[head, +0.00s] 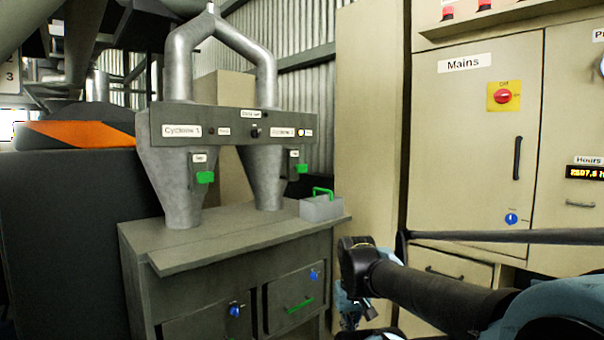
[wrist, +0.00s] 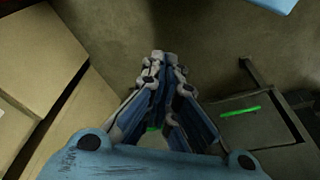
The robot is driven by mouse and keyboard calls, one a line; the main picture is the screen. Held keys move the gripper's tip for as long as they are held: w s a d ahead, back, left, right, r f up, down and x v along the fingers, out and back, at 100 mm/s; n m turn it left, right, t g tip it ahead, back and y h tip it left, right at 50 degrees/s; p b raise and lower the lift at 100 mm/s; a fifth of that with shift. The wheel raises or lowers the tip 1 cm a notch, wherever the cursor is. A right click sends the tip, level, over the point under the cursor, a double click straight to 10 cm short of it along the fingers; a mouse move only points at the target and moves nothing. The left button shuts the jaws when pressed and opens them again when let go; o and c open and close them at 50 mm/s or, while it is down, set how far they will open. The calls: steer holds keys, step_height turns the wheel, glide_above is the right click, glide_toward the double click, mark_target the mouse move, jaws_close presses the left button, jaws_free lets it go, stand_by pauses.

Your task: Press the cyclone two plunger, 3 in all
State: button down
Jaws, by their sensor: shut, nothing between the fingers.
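The cyclone two unit is the right-hand grey cone (head: 264,178) under the panel, beneath the label that seems to read Cyclone 2 (head: 284,132). A small green plunger (head: 301,168) sticks out beside this cone, below a small white tag. The left cone, under the Cyclone 1 label (head: 182,131), has a similar green piece (head: 205,177). My gripper is shut and empty in the wrist view (wrist: 158,58), pointing down over floor. In the head view its blue parts show low, right of the cabinet, partly hidden by my arm. It is well below and apart from the plunger.
A grey cabinet (head: 240,247) stands under the cones, with a green drawer handle (head: 300,304) and blue knobs. A grey box with a green handle (head: 321,207) sits on its right end. The beige Mains cabinet (head: 470,130) stands at the right.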

mark_target(302, 168)
steer(key=shift+a, duration=0.3)
steer(key=w+r+t, duration=0.3)
steer(key=w+r, duration=0.9)
steer(key=w, duration=0.4)
steer(key=w+d+r+t, duration=0.1)
steer(key=w+r+t, duration=0.1)
steer(key=w+r, duration=1)
steer(key=w+r+n+t+y, duration=0.1)
steer(key=w+r+t, duration=0.2)
steer(key=w+r, duration=0.9)
steer(key=w, duration=1)
steer(key=shift+w+d+t, duration=0.25)
steer(key=shift+d+t, duration=0.05)
steer(key=shift+d, duration=0.1)
steer(key=w+a, duration=0.5)
steer(key=w, duration=0.2)
steer(key=shift+a, duration=0.15)
